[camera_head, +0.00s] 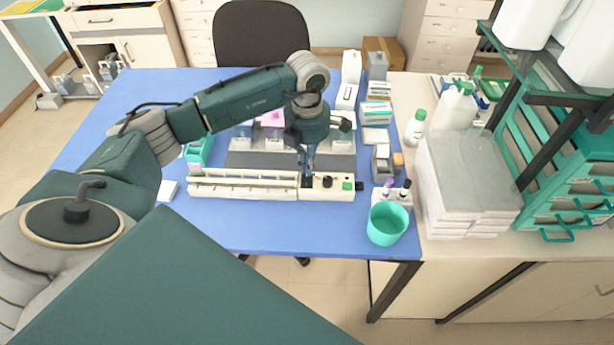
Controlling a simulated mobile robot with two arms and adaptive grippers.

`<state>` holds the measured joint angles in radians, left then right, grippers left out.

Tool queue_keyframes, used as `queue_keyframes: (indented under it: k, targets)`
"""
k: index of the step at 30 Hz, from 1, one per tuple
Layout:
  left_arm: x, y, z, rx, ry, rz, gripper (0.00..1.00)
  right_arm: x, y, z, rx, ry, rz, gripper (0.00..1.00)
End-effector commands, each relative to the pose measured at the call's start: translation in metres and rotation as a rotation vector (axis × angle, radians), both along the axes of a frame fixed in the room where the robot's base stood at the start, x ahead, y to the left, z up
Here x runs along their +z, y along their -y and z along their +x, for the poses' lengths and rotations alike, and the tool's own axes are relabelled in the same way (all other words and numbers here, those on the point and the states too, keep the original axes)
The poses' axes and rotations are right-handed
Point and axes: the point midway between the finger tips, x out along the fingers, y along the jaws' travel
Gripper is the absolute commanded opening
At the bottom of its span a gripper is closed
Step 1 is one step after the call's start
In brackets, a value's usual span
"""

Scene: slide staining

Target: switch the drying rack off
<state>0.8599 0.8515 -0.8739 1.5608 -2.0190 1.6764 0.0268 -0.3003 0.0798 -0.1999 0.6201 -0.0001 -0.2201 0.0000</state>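The drying rack (245,190) is a long cream unit lying along the front part of the blue table. Its control panel is at the right end, with a black knob (327,182) and a green button (347,185). My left gripper (308,179) points down over the left part of this panel, just left of the knob. Its fingers look close together, with nothing visible between them. I cannot tell whether the tips touch the panel. The panel surface under the fingertips is hidden. My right gripper is not in view.
A teal cup (387,224) stands at the table's front right corner. Staining jars (272,131) stand behind the rack, partly hidden by my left arm. A stack of pale trays (468,180) and a white bottle (415,128) stand to the right. The table front is clear.

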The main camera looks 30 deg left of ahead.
Motion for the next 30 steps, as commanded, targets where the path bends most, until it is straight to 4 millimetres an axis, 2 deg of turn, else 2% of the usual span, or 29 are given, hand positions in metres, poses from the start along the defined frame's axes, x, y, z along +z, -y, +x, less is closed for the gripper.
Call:
queue_keyframes:
  k: [30]
  targets:
    - [-0.016,0.000,0.000,0.000,-0.001,0.000,0.00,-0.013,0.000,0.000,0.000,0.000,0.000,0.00]
